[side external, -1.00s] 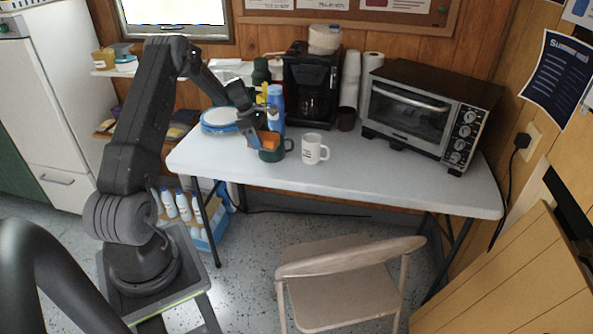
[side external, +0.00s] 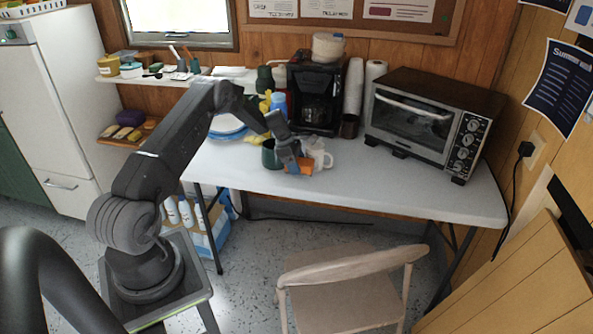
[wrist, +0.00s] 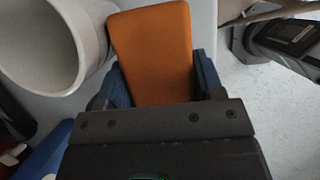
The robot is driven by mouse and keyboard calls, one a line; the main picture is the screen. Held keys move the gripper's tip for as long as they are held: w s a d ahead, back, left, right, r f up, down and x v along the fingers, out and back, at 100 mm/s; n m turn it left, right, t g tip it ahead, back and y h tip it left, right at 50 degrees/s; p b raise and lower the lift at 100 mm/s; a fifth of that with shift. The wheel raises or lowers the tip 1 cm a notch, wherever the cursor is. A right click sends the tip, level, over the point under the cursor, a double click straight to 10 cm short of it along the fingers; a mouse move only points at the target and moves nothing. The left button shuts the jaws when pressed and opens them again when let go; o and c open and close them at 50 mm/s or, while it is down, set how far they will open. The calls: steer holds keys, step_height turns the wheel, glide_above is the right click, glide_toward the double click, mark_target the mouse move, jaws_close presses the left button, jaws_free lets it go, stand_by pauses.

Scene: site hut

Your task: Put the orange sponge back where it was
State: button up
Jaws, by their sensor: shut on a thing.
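My gripper (side external: 299,163) is shut on the orange sponge (side external: 305,167), low over the table near its front edge. The sponge sticks out between the blue fingers in the wrist view (wrist: 155,50); whether it touches the table I cannot tell. The white mug (side external: 321,156) stands just behind and right of my gripper, partly hidden by it. A pale open mug (wrist: 62,45), which looks like the same one, is close beside the sponge in the wrist view. The dark green mug (side external: 270,154) stands just left of my gripper.
The white table (side external: 420,190) is clear to the right, in front of the toaster oven (side external: 412,115). The coffee maker (side external: 314,98) and a blue bottle (side external: 279,102) stand behind my gripper. Plates (side external: 228,126) lie at the left. A chair (side external: 345,275) is in front.

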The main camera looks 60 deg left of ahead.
steer(key=shift+f, duration=1.35)
steer(key=shift+f, duration=0.1)
steer(key=o, duration=0.6)
